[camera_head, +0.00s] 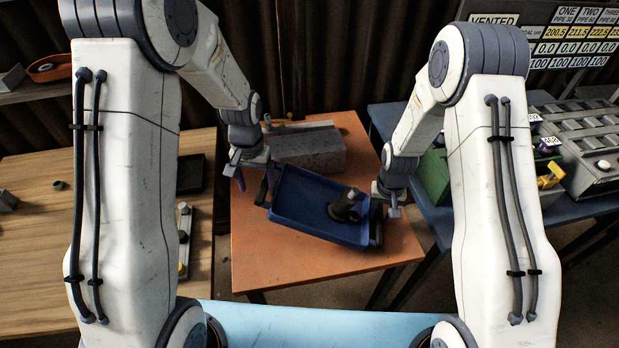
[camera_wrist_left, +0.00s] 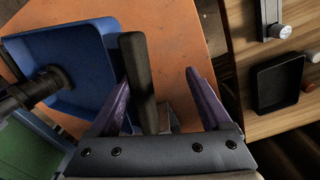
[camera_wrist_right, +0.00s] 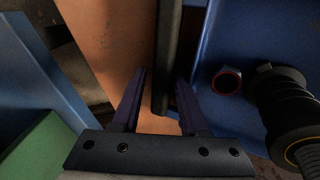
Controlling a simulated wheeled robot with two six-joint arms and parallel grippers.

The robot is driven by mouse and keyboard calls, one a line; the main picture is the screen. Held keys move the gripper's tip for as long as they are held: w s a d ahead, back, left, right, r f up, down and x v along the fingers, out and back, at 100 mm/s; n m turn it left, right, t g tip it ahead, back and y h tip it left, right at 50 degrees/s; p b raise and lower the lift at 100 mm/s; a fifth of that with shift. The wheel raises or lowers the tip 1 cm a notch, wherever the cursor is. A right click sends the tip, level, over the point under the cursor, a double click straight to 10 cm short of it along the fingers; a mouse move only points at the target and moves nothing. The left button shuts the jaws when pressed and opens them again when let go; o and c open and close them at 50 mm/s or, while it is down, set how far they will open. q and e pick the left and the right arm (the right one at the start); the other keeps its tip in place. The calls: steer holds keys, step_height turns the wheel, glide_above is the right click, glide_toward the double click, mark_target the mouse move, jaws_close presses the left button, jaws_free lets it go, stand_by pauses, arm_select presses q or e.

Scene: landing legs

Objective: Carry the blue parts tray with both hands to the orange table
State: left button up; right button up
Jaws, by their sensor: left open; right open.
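The blue parts tray (camera_head: 300,198) lies over the orange table (camera_head: 290,262), set at an angle, with a black handle at each end. A black cylindrical part (camera_head: 345,205) is in it. My left gripper (camera_head: 240,170) is open at the left handle; in the left wrist view its purple fingers (camera_wrist_left: 157,78) stand either side of that handle (camera_wrist_left: 138,75). My right gripper (camera_head: 392,208) is open at the right handle; in the right wrist view its fingers (camera_wrist_right: 161,78) stand around that handle (camera_wrist_right: 168,50). Whether the tray touches the tabletop is hard to tell.
A grey block (camera_head: 308,148) stands on the orange table behind the tray. A wooden table (camera_head: 40,240) is at the left. A blue table (camera_head: 425,215) with a green box and grey equipment (camera_head: 590,150) is at the right. Bare orange tabletop lies in front of the tray.

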arm_select(q)
steer(key=shift+w+d+r, duration=0.1)
steer(key=shift+d+r, duration=0.1)
steer(key=shift+r, duration=0.3)
arm_select(e)
steer(key=shift+s+f, duration=0.1)
steer(key=shift+f, duration=0.15)
steer(key=o, duration=0.5)
steer(key=shift+o, duration=0.2)
step_height(320, 180, up, 8)
steer(key=shift+r, duration=0.2)
arm_select(q)
steer(key=shift+f, duration=0.1)
steer(key=shift+a, duration=0.1)
